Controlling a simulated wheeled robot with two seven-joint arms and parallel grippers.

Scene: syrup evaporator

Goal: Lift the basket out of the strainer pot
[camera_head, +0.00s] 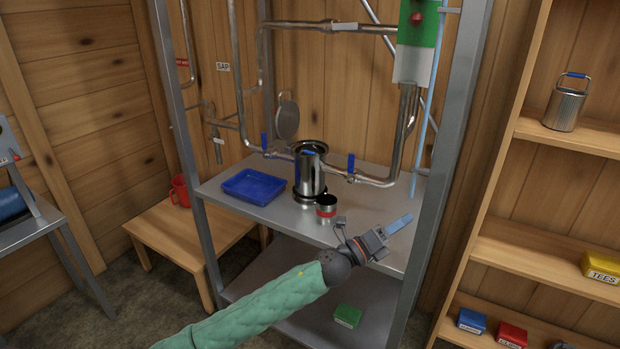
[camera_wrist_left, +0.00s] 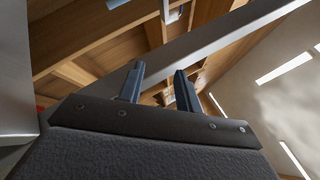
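The strainer pot (camera_head: 309,183) is a shiny metal cylinder standing upright on the rack's metal shelf, joined to the pipe line between two blue-handled valves. Its top is open, and a blue grip, apparently the basket's handle (camera_head: 309,152), shows at the mouth. The rest of that basket is hidden inside the pot. My left gripper (camera_head: 399,224) is to the right of the pot and nearer to me, over the shelf's front right part, apart from the pot. In the left wrist view its two fingers (camera_wrist_left: 160,84) are spread with nothing between them. My right gripper is not in view.
A blue tray (camera_head: 253,187) lies left of the pot, and a red-banded tin (camera_head: 326,205) stands close in front. A round metal lid (camera_head: 286,120) is behind. Rack posts (camera_head: 453,130) flank the shelf. Another blue-handled basket (camera_head: 565,107) stands on the right wooden shelves.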

